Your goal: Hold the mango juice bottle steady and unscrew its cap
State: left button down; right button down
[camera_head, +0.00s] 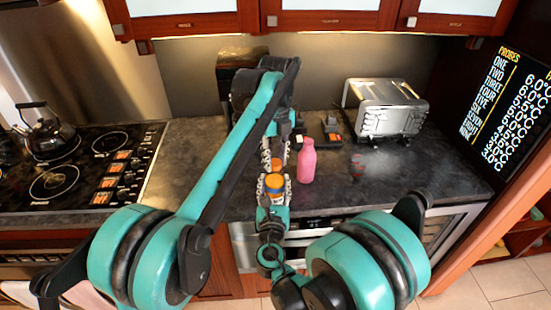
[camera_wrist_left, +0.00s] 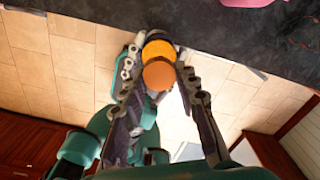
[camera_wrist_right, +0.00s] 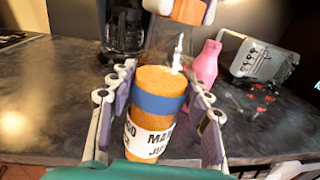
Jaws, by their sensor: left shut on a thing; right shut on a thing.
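The mango juice bottle (camera_wrist_right: 155,105) has orange contents, a blue band and a white label. It stands roughly upright between the fingers of my right gripper (camera_head: 273,196), which is shut on it. The cap also shows in the head view (camera_head: 277,163).
A pink bottle (camera_head: 307,160) stands on the dark counter (camera_head: 350,190), close to the right of both grippers. A silver toaster (camera_head: 385,108) is at the back right. A stove (camera_head: 75,165) with a kettle (camera_head: 48,133) is at the left. The counter's front edge runs near my right gripper.

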pick_arm(q)
jog(key=n, duration=0.6)
jog(key=shift+w+d+n, duration=0.2)
jog(key=shift+d+n, duration=0.1)
jog(key=n, duration=0.7)
jog(key=shift+w+a, duration=0.1)
jog(key=n, duration=0.7)
jog(key=shift+a, duration=0.15)
jog(key=n, duration=0.7)
jog(key=shift+a, duration=0.15)
jog(key=n, duration=0.4)
jog(key=shift+s+n, duration=0.2)
jog(key=shift+n, duration=0.1)
jog(key=n, duration=0.7)
jog(key=shift+s+r, duration=0.1)
jog(key=shift+s, duration=0.1)
jog(key=n, duration=0.7)
jog(key=shift+s, duration=0.1)
jog(key=n, duration=0.5)
jog(key=shift+d+n, duration=0.2)
jog(key=shift+n, duration=0.2)
